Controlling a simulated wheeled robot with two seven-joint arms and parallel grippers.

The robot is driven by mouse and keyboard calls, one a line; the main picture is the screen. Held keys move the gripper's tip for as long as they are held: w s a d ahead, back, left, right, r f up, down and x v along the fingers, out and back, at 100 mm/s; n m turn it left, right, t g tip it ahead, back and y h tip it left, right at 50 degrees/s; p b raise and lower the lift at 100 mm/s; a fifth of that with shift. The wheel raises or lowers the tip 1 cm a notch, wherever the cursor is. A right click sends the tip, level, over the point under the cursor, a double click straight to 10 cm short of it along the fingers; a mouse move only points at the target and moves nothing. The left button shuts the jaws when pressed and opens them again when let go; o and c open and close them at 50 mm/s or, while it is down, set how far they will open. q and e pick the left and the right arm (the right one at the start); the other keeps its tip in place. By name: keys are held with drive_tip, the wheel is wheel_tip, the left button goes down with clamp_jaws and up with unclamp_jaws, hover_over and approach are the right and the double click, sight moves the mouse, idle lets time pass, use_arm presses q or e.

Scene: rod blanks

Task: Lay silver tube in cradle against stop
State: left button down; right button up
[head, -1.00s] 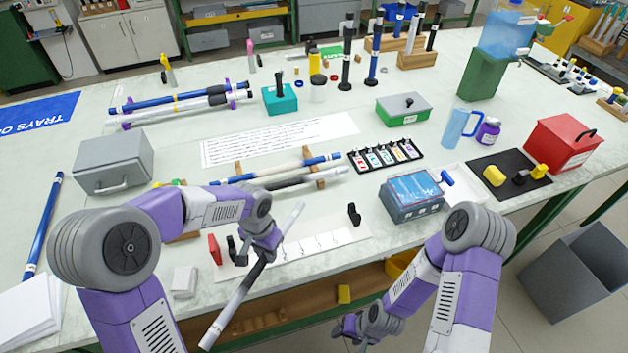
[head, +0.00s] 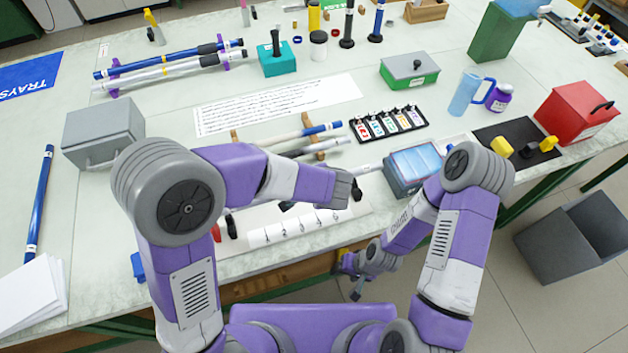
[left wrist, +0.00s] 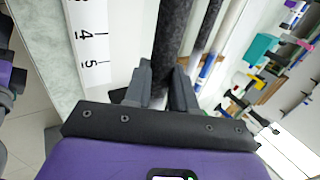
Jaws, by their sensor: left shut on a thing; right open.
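My left gripper (left wrist: 160,82) is shut on the dark, speckled middle of the silver tube (left wrist: 176,40) in the left wrist view. In the head view my left forearm hides this gripper and most of the tube. The cradle board (head: 265,236) is white with printed numbers and lies at the table's front. A red block (head: 216,232), apparently the stop, and a black support (head: 231,227) stand at its left end. Another black support (head: 357,190) is at its right end. Whether the tube touches a support cannot be told. My right gripper (head: 357,290) is open and empty beyond the front edge.
A rack (head: 234,136) with blue and silver tubes lies behind the cradle. A grey-blue box (head: 412,170) stands to its right. A grey box (head: 103,133) and a blue tube (head: 40,205) are at the left. A grey bin (head: 560,255) stands on the floor.

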use_arm(q)
wheel_tip(320, 180, down, 4)
drive_tip(key=shift+r+b, duration=0.1)
drive_tip(key=shift+b, duration=1)
wheel_tip(320, 180, down, 3)
drive_tip(key=b, duration=0.4)
drive_tip(key=shift+s+a+b, duration=0.15)
drive_tip(key=shift+a+b, duration=0.3)
drive_tip(key=shift+a, duration=0.15)
drive_tip(key=c, duration=0.8)
unclamp_jaws()
drive_tip(key=shift+c, duration=0.2)
drive_tip(key=p+v, duration=0.2)
drive_tip(key=v, duration=0.5)
drive_tip(key=shift+s+r, duration=0.15)
